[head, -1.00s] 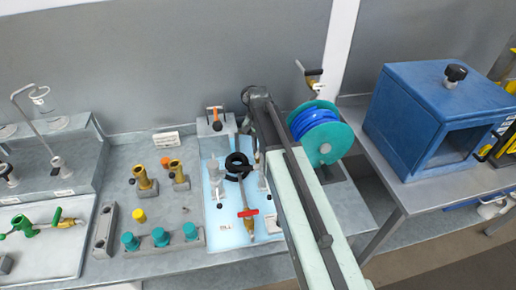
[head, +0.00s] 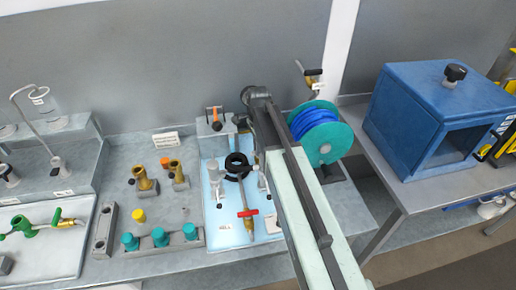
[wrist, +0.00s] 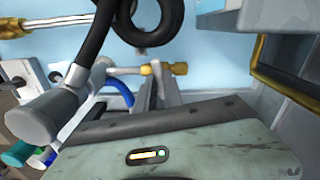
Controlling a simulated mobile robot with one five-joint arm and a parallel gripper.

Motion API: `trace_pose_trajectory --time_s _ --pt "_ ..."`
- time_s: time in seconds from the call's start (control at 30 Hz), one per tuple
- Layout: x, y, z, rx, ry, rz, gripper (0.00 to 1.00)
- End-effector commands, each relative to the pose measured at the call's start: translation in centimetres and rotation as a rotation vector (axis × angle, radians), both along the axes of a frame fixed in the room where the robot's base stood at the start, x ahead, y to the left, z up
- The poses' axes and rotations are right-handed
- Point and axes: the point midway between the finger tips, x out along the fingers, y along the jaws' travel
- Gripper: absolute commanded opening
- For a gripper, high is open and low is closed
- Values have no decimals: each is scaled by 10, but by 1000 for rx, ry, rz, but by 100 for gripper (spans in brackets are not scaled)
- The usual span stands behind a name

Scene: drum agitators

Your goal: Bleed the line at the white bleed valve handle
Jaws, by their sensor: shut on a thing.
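My gripper (wrist: 155,88) is seen in the wrist view past the grey-green wrist housing. Its grey fingers are close together at a pale bar with brass ends (wrist: 130,70), low over the light blue mat (wrist: 215,75). This bar appears to be the white bleed valve handle, but the fingers hide part of it. A grey T-shaped fitting (wrist: 48,112) is close on the left. In the head view my arm hides the gripper and most of what it holds, at the right side of the blue mat (head: 212,235).
A black hose coil (head: 237,161) lies on the mat beside the gripper, with a red-handled pipe (head: 247,213) in front. A blue hose reel (head: 320,128) stands right of my arm. Teal caps (head: 161,237) and brass fittings (head: 143,180) stand left. A blue box (head: 425,110) is far right.

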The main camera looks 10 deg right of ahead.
Motion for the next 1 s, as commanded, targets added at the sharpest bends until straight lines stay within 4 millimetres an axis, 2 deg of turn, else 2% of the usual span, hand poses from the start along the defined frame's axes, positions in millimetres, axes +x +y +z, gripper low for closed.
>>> trace_pose_trajectory --time_s 0.4,0.97,1.0 --pt "0 0 0 -1 0 -180 0" --pt "0 1 0 0 0 -205 0" --pt "0 1 0 0 0 -205 23"
